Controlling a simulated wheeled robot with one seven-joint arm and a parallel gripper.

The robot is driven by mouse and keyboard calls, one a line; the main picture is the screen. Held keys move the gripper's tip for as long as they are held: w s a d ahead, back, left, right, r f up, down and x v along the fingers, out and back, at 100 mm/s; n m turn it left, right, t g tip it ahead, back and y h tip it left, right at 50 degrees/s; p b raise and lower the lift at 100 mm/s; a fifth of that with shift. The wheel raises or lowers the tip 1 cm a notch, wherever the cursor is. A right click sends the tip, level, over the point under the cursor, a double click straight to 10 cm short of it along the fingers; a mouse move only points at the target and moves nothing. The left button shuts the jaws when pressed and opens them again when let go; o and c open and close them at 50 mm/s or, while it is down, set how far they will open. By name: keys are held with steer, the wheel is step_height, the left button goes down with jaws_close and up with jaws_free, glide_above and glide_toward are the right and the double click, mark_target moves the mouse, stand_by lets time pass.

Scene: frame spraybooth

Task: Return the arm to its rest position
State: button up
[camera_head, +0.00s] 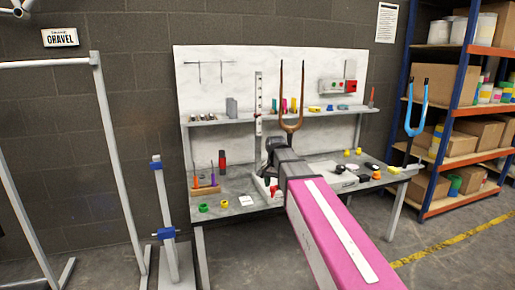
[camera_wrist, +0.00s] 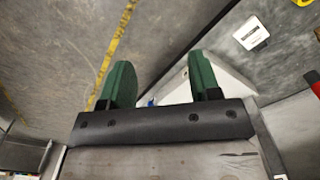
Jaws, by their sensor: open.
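My gripper (camera_wrist: 158,70) shows in the wrist view with its two green fingers spread apart and nothing held between them. In the head view a pink arm link with a white stripe, which looks like mine, reaches from the bottom edge toward the workbench (camera_head: 236,207). My gripper cannot be made out clearly there. A brown fork (camera_head: 292,124) stands upright just behind the far end of that link, its lower part hidden. I cannot tell how far the gripper is from it.
A shelf (camera_head: 231,121) on the bench holds small items. A blue fork (camera_head: 416,105) stands at the bench's right end, before a rack (camera_head: 441,150) of boxes. A grey stand (camera_head: 164,215) and frame (camera_head: 107,125) are at left. Floor shows at right, with a yellow line (camera_head: 445,241).

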steer(key=s+d+f+n, duration=0.2)
steer(key=s+d+f, duration=0.4)
steer(key=f, duration=0.5)
steer(key=s+d+f+n, duration=0.3)
steer(key=s+d+f, duration=0.2)
steer(key=s+f, duration=0.6)
steer(key=shift+d+f+n, duration=0.2)
steer(key=shift+d+n, duration=0.1)
steer(key=shift+d, duration=0.05)
